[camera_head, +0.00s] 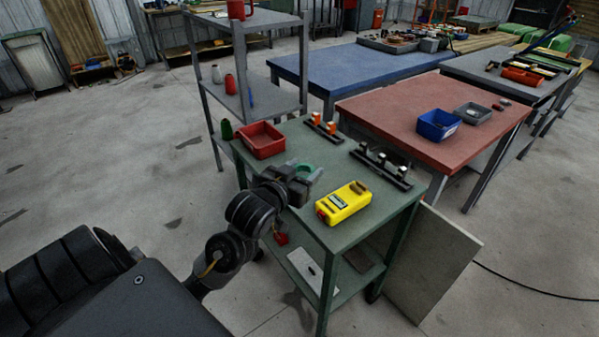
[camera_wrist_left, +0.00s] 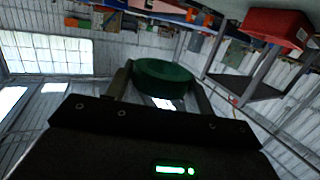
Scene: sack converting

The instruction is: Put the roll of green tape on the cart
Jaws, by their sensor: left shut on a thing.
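My left gripper (camera_head: 306,172) is shut on the roll of green tape (camera_head: 302,168). In the left wrist view the dark green roll (camera_wrist_left: 163,78) sits between the two fingers of the gripper (camera_wrist_left: 162,92). In the head view the gripper and roll appear over the left part of the green cart (camera_head: 318,203). The gripper hides part of the roll, and its height above the top is hard to tell. My right gripper is not in view.
On the cart are a red bin (camera_head: 262,140), a yellow case (camera_head: 343,203) and two dark racks (camera_head: 381,168) (camera_head: 324,129). A grey shelf unit (camera_head: 240,102) stands behind it on the left. A red-topped table (camera_head: 400,105) is behind on the right. The cart's middle is clear.

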